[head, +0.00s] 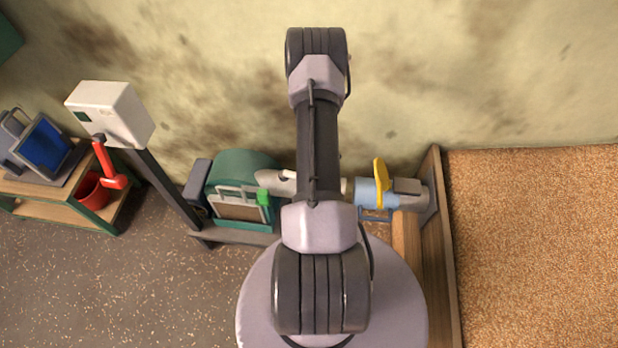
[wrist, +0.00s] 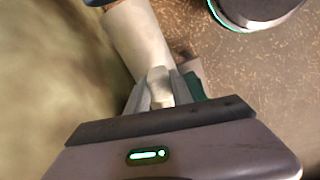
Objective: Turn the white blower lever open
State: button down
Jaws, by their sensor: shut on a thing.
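In the wrist view my gripper (wrist: 161,88) is shut on the white blower lever (wrist: 158,80), whose end shows between the two fingers. The lever sits against a pale white pipe (wrist: 142,38) that runs toward the top left. In the head view the green blower (head: 245,166) stands by the wall, with a white pipe (head: 270,183) leaving its right side. My arm covers the middle of that pipe and hides the gripper there. How far the lever is turned cannot be told.
Right of my arm, a yellow lever (head: 381,173) stands on a blue valve (head: 371,193). A wooden bin wall (head: 441,230) borders a grain bed (head: 530,240). At left are a white box (head: 110,112) with a red handle (head: 106,160) and a shelf (head: 60,190).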

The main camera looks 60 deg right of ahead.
jog(key=shift+w+d+n, duration=0.25)
jog(key=shift+d+n, duration=0.8)
jog(key=shift+n, duration=0.15)
jog(key=c, duration=1.1)
grip_release()
jog(key=shift+w, duration=0.1)
notch_tip(320, 180, up, 18)
jog(key=p, duration=0.6)
jog(key=shift+f, duration=0.25)
